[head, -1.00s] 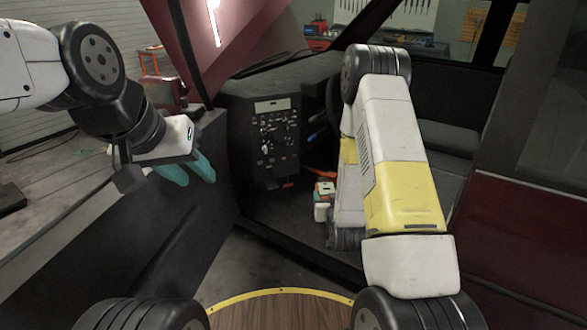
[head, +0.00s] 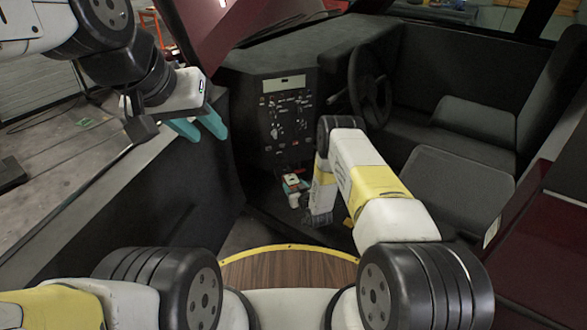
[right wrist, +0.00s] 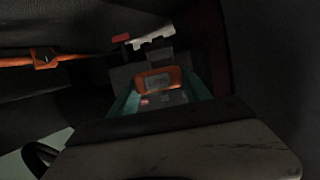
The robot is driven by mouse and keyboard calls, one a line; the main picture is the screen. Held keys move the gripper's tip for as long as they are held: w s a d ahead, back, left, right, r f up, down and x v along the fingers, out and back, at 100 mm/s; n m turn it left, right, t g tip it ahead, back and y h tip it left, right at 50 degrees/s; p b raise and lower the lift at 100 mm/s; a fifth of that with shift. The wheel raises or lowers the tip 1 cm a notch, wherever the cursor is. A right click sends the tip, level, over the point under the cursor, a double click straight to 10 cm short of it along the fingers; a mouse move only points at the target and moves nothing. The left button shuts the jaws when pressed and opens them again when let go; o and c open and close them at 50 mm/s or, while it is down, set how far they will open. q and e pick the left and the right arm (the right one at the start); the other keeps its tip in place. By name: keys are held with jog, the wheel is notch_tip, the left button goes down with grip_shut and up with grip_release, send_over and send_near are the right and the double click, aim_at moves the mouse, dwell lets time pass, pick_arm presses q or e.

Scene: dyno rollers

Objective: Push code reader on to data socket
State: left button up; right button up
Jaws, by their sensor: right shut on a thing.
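My right gripper (right wrist: 160,102) is shut on an orange and grey device, seemingly the code reader (right wrist: 158,80), held between its teal fingers in the right wrist view. In the head view the right gripper (head: 293,184) is low in front of the dark dashboard panel, small and partly hidden by my arm. Just beyond the reader in the wrist view are a dark block and a pale bracket-like piece (right wrist: 152,39). I cannot tell which part is the data socket, or whether the reader touches it. My left gripper (head: 199,127) is open and empty at left, teal fingers apart.
The dashboard panel (head: 287,112) with knobs and a small display stands ahead. A steering wheel (head: 369,86) and dark seats (head: 455,185) are to the right. A grey workbench (head: 60,160) lies at left. An orange cable (right wrist: 45,60) runs at left in the wrist view.

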aim_at(289, 175)
jog(key=shift+w+a, duration=0.4)
jog(key=shift+w, duration=0.6)
jog(key=shift+w+a, duration=0.35)
jog(key=shift+w, duration=0.7)
jog(key=shift+w+a, duration=0.4)
jog(key=shift+w, duration=0.6)
jog(key=shift+w+a, duration=0.25)
jog(key=shift+w, duration=0.5)
jog(key=o, duration=1.5)
jog(key=shift+s, duration=0.1)
